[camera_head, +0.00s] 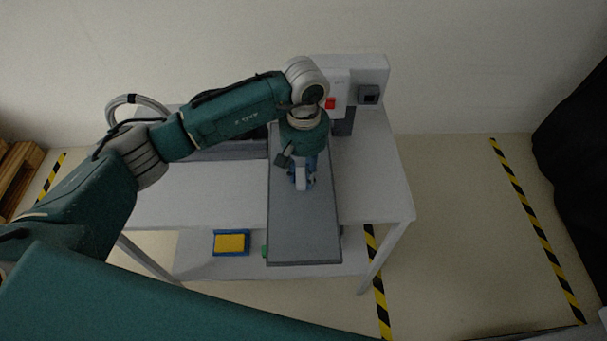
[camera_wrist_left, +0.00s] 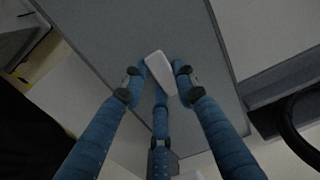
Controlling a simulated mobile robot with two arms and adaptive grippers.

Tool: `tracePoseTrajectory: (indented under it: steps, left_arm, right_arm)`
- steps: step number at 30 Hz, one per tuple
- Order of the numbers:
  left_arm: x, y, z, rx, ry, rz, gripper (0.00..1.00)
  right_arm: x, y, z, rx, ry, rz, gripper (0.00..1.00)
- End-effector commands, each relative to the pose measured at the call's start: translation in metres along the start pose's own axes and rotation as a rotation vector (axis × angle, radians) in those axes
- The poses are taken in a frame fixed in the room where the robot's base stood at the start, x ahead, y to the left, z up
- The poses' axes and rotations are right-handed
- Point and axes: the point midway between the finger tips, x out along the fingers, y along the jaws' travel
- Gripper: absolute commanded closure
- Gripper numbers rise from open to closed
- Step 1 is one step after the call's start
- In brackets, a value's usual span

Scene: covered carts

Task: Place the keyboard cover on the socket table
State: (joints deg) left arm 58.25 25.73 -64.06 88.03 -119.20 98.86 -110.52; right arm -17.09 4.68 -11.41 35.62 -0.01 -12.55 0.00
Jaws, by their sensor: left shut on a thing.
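The keyboard cover (camera_head: 303,228) is a long grey panel with a white handle. In the head view it lies lengthwise over the socket table (camera_head: 364,194), with its near end past the table's front edge. I cannot tell whether it touches the top. My left gripper (camera_head: 303,180) comes down over the panel and is shut on the handle. In the left wrist view the blue fingers of the gripper (camera_wrist_left: 160,80) close around the white handle on the grey cover (camera_wrist_left: 112,35). My right gripper is not in view.
A grey box with a red switch (camera_head: 331,103) and a dark socket (camera_head: 368,95) stands at the table's back right. A blue tray with a yellow pad (camera_head: 231,243) sits on the lower shelf. Bare tabletop shows left of the cover (camera_head: 200,195). Black drapery (camera_head: 577,150) hangs at right.

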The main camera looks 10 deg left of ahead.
Motion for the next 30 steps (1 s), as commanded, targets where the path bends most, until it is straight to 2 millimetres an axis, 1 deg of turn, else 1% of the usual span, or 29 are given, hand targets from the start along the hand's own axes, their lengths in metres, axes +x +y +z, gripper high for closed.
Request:
tracePoseTrajectory:
  steps: [1,4,7,13,17,18,20,27,30]
  left_arm:
    - [0.005,0.000,0.003,-0.001,-0.007,-0.002,0.93]
    - [0.016,0.000,0.002,0.000,-0.004,0.000,0.93]
    - [0.021,0.000,0.001,0.001,-0.001,0.000,0.93]
    - [0.021,0.000,0.001,0.000,0.000,0.000,0.93]
    - [0.025,0.000,0.001,0.000,0.000,0.000,0.93]
    - [0.024,0.000,0.001,0.000,-0.001,0.000,0.64]
    - [0.024,0.000,0.001,0.000,-0.001,0.000,0.53]
    - [0.023,0.000,0.001,0.000,-0.001,0.000,0.53]
    - [0.020,0.000,0.001,0.000,-0.001,0.000,0.53]
  right_arm:
    - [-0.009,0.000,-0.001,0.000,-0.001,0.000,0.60]
    - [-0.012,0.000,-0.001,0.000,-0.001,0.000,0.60]
    - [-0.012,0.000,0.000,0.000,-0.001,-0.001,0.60]
    - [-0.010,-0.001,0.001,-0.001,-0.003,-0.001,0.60]
    - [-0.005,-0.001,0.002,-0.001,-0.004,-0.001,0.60]
    - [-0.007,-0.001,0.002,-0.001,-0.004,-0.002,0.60]
    - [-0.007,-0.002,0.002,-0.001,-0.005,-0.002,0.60]
    - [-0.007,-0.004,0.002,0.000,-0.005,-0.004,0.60]
    - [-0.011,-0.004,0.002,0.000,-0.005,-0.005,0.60]
